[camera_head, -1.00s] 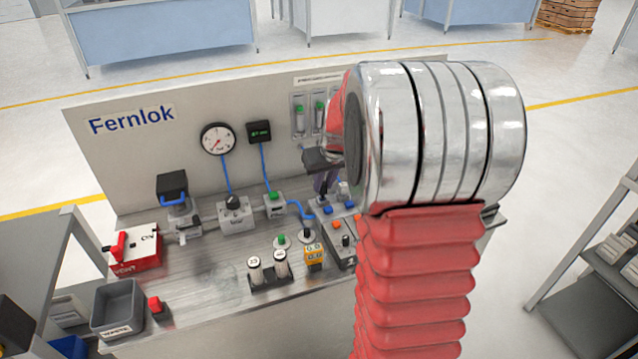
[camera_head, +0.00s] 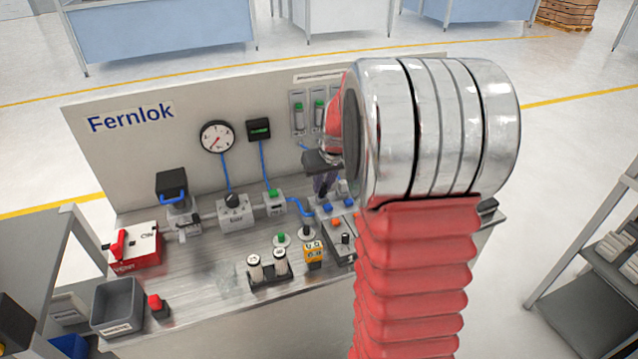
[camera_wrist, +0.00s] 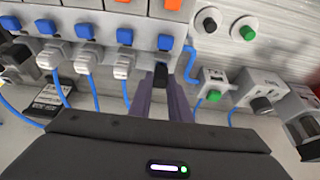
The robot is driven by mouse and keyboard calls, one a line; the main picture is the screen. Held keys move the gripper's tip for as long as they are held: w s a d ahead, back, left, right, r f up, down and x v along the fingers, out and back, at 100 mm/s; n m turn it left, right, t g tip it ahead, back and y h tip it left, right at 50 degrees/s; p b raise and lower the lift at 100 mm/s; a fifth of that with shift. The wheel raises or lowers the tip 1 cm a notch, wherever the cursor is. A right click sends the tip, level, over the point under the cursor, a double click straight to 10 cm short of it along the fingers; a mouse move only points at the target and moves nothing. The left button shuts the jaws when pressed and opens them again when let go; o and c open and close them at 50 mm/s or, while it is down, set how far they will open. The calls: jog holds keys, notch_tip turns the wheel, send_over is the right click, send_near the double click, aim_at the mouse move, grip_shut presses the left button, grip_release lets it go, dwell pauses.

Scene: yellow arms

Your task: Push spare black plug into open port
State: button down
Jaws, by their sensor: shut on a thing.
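In the wrist view my gripper (camera_wrist: 161,88) is shut on a small black plug (camera_wrist: 161,75). The plug points at the front of the grey manifold (camera_wrist: 145,25), in line with the rightmost blue button (camera_wrist: 165,43). The port mouth there is hidden by the plug, and I cannot tell how deep the plug sits. The ports to the left hold pale fittings (camera_wrist: 88,60) with blue hoses. In the head view my gripper (camera_head: 325,184) is partly covered by my wrist, beside the blue buttons (camera_head: 338,207), and the plug cannot be made out.
A blue hose (camera_wrist: 190,68) curves close right of the plug. Black (camera_wrist: 207,22) and green (camera_wrist: 247,33) knobs stand right of the manifold. In the head view, a valve block (camera_head: 235,212), a bottle rack (camera_head: 270,275) and a grey bin (camera_head: 118,307) share the bench.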

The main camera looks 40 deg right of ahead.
jog(key=shift+f, duration=0.5)
dwell(0.4)
jog(key=c, duration=1.6)
grip_release()
jog(key=shift+o, duration=0.2)
jog(key=shift+s, duration=0.1)
jog(key=shift+r, duration=4.55)
